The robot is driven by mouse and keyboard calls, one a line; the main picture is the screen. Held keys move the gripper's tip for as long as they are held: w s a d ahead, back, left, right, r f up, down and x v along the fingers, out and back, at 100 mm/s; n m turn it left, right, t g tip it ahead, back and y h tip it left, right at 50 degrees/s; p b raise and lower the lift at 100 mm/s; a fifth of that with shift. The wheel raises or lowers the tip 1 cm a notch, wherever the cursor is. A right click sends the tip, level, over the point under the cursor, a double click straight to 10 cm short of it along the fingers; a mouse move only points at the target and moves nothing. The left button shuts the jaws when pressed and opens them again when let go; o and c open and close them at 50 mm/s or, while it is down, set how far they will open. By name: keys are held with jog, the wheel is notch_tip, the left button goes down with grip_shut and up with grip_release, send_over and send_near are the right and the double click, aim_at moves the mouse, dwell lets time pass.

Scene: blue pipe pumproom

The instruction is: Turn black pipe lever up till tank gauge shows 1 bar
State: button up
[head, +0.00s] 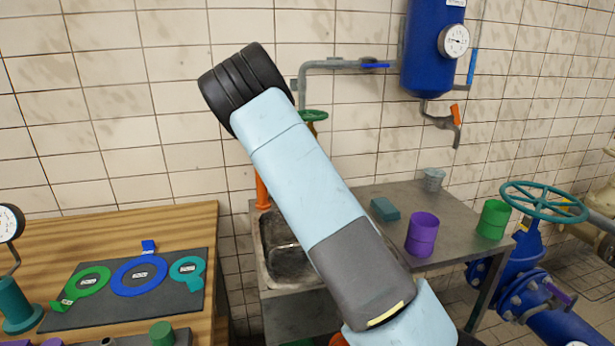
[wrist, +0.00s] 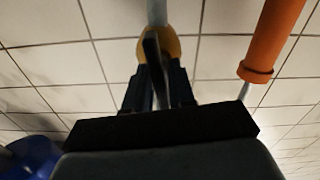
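The blue tank (head: 433,48) hangs on the tiled wall at the upper right of the head view. Its round white gauge (head: 454,40) faces me, but its scale is too small to read. In the wrist view a black lever (wrist: 153,62) hangs from a yellow valve body (wrist: 172,45) on a grey pipe (wrist: 157,12). My gripper (wrist: 160,80) is around this lever, its two dark fingers apart on either side. Whether a finger touches the lever is unclear. In the head view my arm hides the gripper and the black lever.
An orange pipe (wrist: 276,35) runs close to the right of the gripper. A blue round thing (wrist: 32,157) is at lower left. Purple (head: 422,236) and green (head: 493,220) cups stand on the counter.

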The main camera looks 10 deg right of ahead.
grip_shut()
jog(key=shift+a+n, duration=0.2)
jog(key=shift+n, duration=1.3)
jog(key=shift+o, duration=1.7)
grip_release()
jog(key=s, duration=1.3)
jog(key=shift+s, duration=0.4)
